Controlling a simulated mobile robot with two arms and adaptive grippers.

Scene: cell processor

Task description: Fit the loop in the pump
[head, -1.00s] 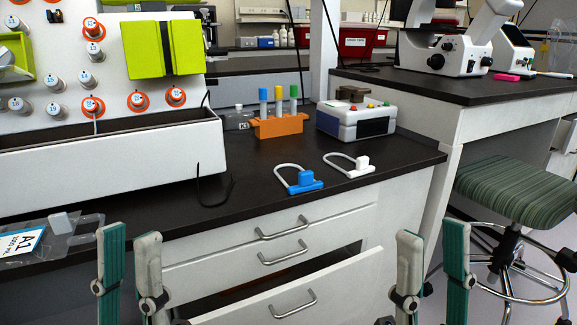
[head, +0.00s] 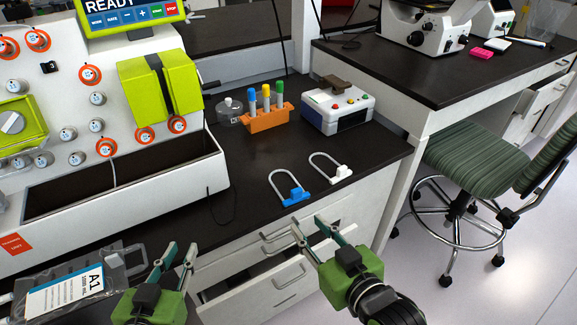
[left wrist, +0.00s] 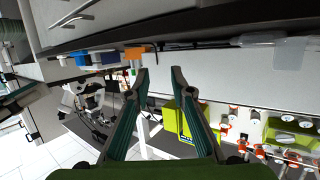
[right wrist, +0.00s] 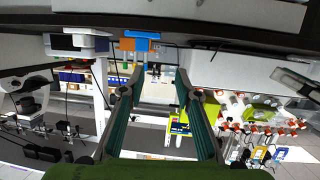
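Two loops of white tubing lie on the dark bench in the head view. One has a blue base (head: 295,196) and the other, to its right, a white base (head: 342,173). The white processor (head: 110,60) at the left carries a lime-green block (head: 160,85) and a second lime-green part (head: 18,122) at the far left edge; I cannot tell which is the pump. My left gripper (head: 181,248) is open and empty near the bench's front edge. My right gripper (head: 308,226) is open and empty, in front of the blue-based loop and apart from it.
An orange rack (head: 266,121) with several capped tubes and a white box with coloured knobs (head: 338,108) stand behind the loops. A bag labelled A1 (head: 65,290) lies at front left. An open drawer (head: 275,285) sticks out below the bench. A green stool (head: 470,160) stands at right.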

